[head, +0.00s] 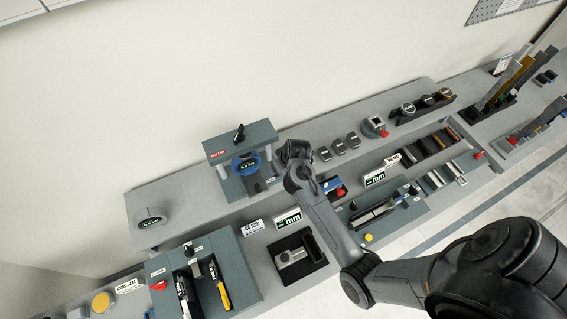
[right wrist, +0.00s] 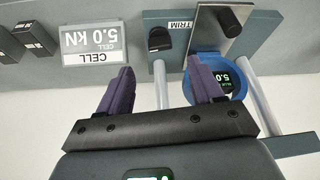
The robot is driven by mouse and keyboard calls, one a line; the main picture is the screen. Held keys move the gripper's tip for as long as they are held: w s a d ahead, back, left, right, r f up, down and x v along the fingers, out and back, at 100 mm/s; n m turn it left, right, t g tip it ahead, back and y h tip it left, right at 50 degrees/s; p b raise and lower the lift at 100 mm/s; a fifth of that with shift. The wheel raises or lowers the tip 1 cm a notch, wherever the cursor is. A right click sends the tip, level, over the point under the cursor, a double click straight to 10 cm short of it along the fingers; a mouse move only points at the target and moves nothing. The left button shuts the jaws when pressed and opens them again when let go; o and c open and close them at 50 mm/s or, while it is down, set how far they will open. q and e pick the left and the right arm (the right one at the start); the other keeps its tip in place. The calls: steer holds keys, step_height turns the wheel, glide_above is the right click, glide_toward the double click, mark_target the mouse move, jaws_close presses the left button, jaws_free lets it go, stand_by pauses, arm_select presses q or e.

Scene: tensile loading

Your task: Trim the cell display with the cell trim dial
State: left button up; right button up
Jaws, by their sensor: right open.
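The trim dial (right wrist: 160,39) is a black knob beside a TRIM label in the right wrist view. I cannot make it out clearly in the head view, near my right gripper (head: 296,153). In the right wrist view my right gripper (right wrist: 161,72) is open and empty, its fingertips apart on either side of the knob's line. I see no contact. My left gripper is not in view.
A CELL 5.0 kN sign (right wrist: 95,45) and dark blocks (right wrist: 38,38) stand beside the dial. Bright posts (right wrist: 162,85) of the frame stand close to the fingers. Another black knob (head: 239,134) tops the frame.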

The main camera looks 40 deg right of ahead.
steer(key=shift+v, duration=1.35)
steer(key=s+a+f+n+g, duration=0.1)
steer(key=s+f, duration=0.2)
steer(key=s, duration=0.5)
steer(key=s+f+n+g, duration=0.1)
steer(key=s+f, duration=0.2)
steer(key=s, duration=0.4)
steer(key=s+a+r+n+t, duration=0.1)
steer(key=s+a+r, duration=0.6)
steer(key=a+r, duration=0.4)
steer(key=shift+s+r+n+y, duration=0.25)
steer(key=shift+r+n+y, duration=0.05)
steer(key=shift+r+y, duration=0.1)
